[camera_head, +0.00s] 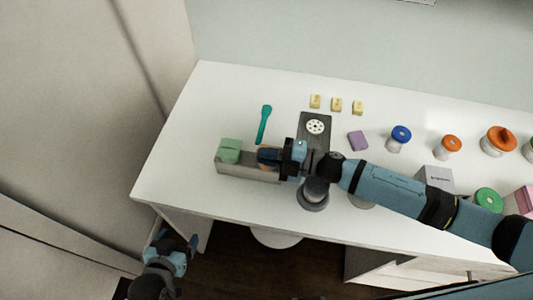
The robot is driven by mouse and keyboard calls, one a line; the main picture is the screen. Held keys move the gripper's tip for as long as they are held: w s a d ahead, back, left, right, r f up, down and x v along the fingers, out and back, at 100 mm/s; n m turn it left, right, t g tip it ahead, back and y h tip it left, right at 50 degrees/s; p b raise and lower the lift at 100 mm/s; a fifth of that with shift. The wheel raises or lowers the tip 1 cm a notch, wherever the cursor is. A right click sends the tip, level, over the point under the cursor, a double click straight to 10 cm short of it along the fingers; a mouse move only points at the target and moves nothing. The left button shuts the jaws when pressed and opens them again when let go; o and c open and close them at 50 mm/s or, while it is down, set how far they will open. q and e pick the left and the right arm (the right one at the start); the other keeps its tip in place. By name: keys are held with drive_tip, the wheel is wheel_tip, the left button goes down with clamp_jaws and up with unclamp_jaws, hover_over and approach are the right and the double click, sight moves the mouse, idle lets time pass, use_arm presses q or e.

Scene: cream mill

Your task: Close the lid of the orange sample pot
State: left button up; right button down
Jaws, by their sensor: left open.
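A small pot with an orange lid (447,143) stands on the right half of the white table, with a pale body below the lid. I cannot tell whether either lid is fully closed. My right gripper (270,156) is at the table's left part, over a long grey block, far left of both orange-topped things. Its fingers are too small and dark to tell open from shut. My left gripper (178,249) is open and empty, low beyond the table's front left edge.
A green piece (229,150) sits on the grey block (233,171). A blue-lidded pot (400,135) and a green-lidded pot (488,199) stand right. My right arm crosses the front.

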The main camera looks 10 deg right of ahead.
drive_tip(key=c, duration=1.3)
unclamp_jaws()
drive_tip(key=shift+c, duration=0.2)
drive_tip(key=shift+s+f, duration=0.1)
